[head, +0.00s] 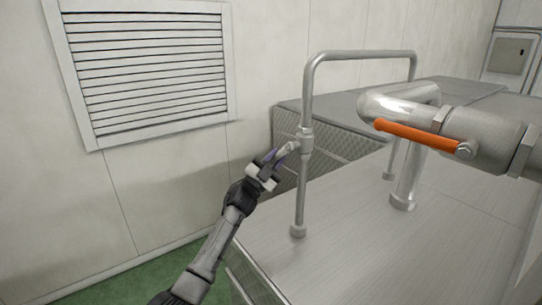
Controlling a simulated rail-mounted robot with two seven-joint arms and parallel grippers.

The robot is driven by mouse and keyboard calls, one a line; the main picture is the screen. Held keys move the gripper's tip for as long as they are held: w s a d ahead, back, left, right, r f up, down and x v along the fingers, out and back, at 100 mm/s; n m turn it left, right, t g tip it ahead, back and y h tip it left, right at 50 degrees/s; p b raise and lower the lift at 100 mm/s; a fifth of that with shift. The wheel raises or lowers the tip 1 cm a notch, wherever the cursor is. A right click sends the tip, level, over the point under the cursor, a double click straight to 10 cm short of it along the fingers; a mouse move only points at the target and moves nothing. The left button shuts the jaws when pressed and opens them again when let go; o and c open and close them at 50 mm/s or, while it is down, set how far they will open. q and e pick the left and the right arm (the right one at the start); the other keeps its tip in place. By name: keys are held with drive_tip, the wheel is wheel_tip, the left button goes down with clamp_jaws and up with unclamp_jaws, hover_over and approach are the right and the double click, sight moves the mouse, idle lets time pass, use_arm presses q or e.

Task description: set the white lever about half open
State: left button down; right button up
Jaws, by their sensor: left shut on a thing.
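The white lever (292,146) is short and pale. It sticks out to the left and slightly down from a small valve (307,138) on the upright of a thin metal pipe. My left gripper (277,159) comes up from the lower left and is shut on the white lever. The gripper's fingers hide the lever's outer end. My right gripper is not in view.
A thick pipe with an orange lever (415,135) stands to the right. The thin pipe (360,55) arches over the steel surface (390,245). A louvred vent (150,120) is on the left wall. Green floor (130,285) shows at lower left.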

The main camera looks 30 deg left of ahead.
use_arm(q)
drive_tip(key=shift+f, duration=0.15)
drive_tip(key=c, duration=1)
unclamp_jaws()
drive_tip(key=shift+c, duration=0.2)
drive_tip(key=b+v, duration=0.4)
drive_tip(key=v, duration=0.9)
drive_tip(key=shift+s+f, duration=0.2)
drive_tip(key=shift+s, duration=0.1)
drive_tip(key=shift+w+a, duration=0.1)
drive_tip(key=shift+a, duration=0.1)
